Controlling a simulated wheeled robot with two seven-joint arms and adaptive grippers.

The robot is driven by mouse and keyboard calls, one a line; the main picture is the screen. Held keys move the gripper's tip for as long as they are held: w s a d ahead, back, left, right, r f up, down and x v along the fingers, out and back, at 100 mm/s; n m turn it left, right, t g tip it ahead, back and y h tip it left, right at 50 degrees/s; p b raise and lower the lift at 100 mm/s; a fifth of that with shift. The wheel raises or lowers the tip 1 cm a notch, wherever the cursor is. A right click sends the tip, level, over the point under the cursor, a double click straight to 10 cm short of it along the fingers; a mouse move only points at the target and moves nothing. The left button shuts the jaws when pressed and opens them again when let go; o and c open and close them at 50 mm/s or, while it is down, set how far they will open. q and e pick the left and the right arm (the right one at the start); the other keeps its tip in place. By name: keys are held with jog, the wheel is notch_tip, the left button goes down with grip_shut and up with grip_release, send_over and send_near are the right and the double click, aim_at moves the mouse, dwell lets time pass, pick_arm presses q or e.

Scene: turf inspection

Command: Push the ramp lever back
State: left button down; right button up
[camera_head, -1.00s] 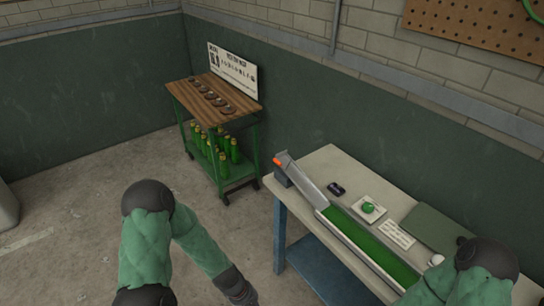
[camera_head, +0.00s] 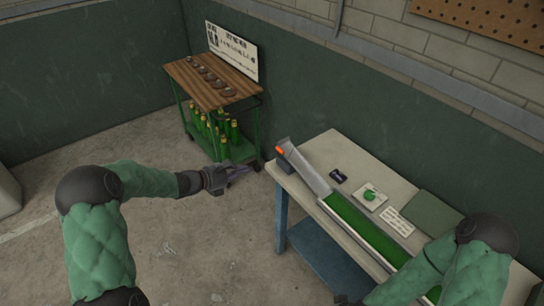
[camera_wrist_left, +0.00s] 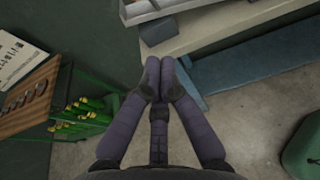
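The metal ramp (camera_head: 312,175) lies along the table with a green turf strip (camera_head: 365,228) at its lower end. An orange-tipped lever (camera_head: 281,150) shows at its upper left end, by a dark block at the table edge. My left gripper (camera_head: 246,170) is left of this end, apart from it, over the floor. In the left wrist view its fingers (camera_wrist_left: 160,68) meet at the tips with nothing between them, and the ramp's end (camera_wrist_left: 145,8) shows beyond. My right arm reaches in at lower right; its fingers are out of view.
The table (camera_head: 335,145) also holds a dark small item (camera_head: 338,176), a green ball on a white card (camera_head: 369,197), a printed sheet (camera_head: 394,221) and a green mat (camera_head: 433,217). A green cart (camera_head: 243,150) with bottles stands behind my left gripper. Floor between is clear.

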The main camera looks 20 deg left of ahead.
dwell(0.3)
pick_arm(q)
jog(key=r+b+x, duration=0.2)
jog(key=x, duration=1.1)
jog(key=shift+w+d+r, duration=0.2)
jog(key=shift+w+r, duration=0.15)
